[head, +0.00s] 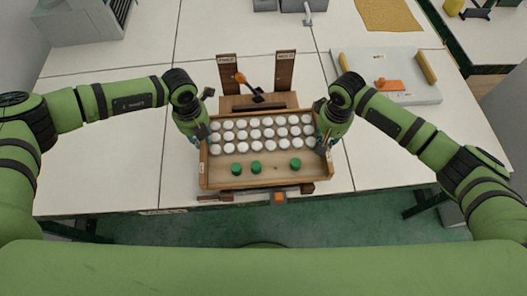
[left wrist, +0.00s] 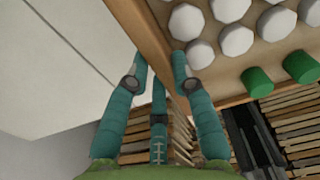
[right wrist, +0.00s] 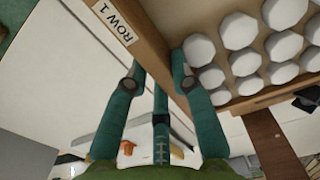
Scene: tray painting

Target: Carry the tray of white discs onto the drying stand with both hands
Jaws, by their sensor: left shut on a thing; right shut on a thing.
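The wooden tray (head: 266,183) holds rows of white discs (head: 254,134) and three green cylinders (head: 256,167) near its front side. My left gripper (head: 203,140) is shut on the tray's left wall, one finger inside and one outside, as the left wrist view shows at the wall (left wrist: 137,28). My right gripper (head: 323,142) is shut on the right wall, which bears a "ROW 1" label in the right wrist view (right wrist: 115,22). Wooden slats (left wrist: 295,128) show below the tray in the left wrist view, apparently part of the stand; the tray hides most of it.
Two labelled wooden uprights (head: 285,72) and an orange-tipped handle (head: 240,78) stand behind the tray. A pale board (head: 400,92) with yellow bars and an orange piece lies to the right. The white table (head: 110,150) is clear to the left.

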